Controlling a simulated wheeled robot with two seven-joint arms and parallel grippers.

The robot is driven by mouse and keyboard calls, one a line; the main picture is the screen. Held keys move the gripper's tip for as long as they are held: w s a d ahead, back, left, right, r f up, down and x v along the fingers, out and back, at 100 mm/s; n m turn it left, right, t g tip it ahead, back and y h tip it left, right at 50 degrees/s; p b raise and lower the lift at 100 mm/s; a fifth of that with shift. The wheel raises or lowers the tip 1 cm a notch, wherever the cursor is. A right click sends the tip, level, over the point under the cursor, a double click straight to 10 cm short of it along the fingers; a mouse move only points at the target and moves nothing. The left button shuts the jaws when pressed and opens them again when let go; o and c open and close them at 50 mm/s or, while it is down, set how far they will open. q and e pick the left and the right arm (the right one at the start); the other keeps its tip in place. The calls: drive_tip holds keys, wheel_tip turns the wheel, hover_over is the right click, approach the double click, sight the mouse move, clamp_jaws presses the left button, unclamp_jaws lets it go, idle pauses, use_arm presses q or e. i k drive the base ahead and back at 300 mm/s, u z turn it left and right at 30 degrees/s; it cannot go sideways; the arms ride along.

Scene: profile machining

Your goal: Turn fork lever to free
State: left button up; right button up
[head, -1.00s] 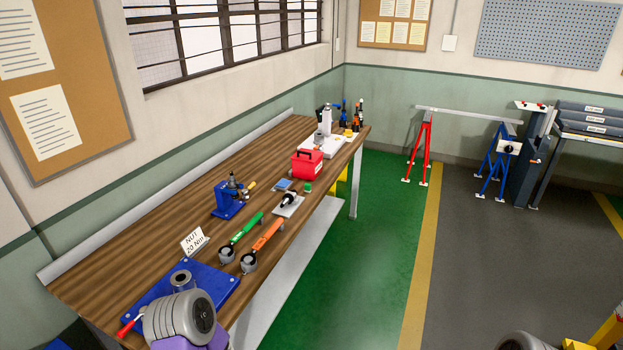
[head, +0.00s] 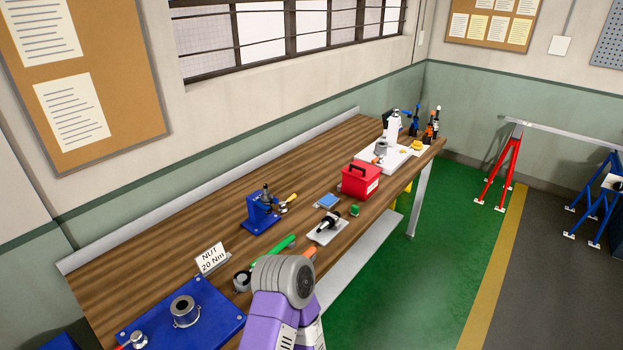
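No part in view can be told for sure as the fork lever. A small silver knob with a red end (head: 134,341) shows at the bottom edge, on a blue base plate (head: 205,318) that carries a hollow metal cylinder (head: 184,309). A green-handled tool (head: 272,249) lies on the bench behind my grey and purple arm, which partly hides it. Only the tip of an orange handle (head: 309,252) shows beside the arm. Neither gripper is in view; the arm's far end is out of sight.
The wooden bench (head: 150,262) also carries a "NUT 20 Nm" sign (head: 211,257), a blue fixture (head: 261,213), a white plate with a black part (head: 327,229) and a red box (head: 361,180). Green floor (head: 440,215) right of the bench is clear. Red (head: 501,165) and blue trestles (head: 597,200) stand beyond.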

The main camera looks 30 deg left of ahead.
sight(282, 209)
drive_tip(key=i, duration=2.95)
drive_tip(key=u, duration=2.3)
